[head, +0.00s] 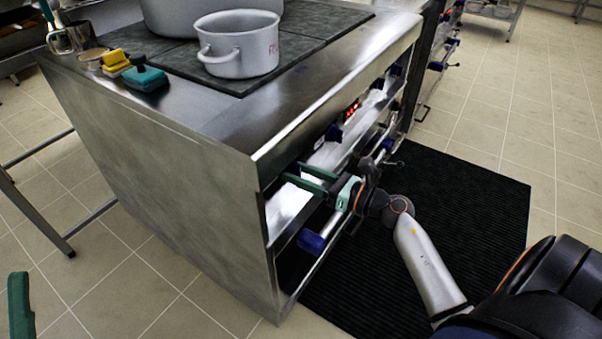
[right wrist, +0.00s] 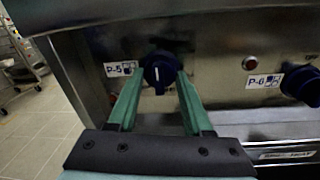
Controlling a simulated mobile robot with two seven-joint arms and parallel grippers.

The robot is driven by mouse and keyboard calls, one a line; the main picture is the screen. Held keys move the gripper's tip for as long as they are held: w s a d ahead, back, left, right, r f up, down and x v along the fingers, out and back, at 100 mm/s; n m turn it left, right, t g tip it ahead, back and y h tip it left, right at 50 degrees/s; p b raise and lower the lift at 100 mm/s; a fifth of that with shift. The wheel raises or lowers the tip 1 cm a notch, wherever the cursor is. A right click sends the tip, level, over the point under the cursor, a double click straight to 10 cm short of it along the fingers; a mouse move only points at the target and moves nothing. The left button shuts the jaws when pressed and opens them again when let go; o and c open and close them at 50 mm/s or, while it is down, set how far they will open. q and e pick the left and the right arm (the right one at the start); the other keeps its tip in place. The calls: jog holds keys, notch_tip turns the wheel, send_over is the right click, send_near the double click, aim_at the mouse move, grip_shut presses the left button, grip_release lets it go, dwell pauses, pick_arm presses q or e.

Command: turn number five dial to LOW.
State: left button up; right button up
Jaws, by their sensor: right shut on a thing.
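In the right wrist view, the number five dial (right wrist: 158,68) is a dark blue knob beside the "P-5" label (right wrist: 120,69). Its white mark stands about upright. My right gripper (right wrist: 158,84) has its green fingertips on either side of this knob and is shut on it. In the head view, my right gripper (head: 293,175) reaches to the near end of the stove's front panel; the knob is hidden there. One green finger of my left gripper (head: 20,305) shows at the lower left edge; its other finger is out of view.
The "P-6" dial (right wrist: 301,84) and a red lamp (right wrist: 250,63) are to the right on the panel. A handrail bar (head: 340,218) with blue brackets runs along the stove front. A pot (head: 240,45) and sponges (head: 145,78) are on top. A black mat (head: 470,215) covers the floor.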

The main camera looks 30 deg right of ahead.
grip_shut()
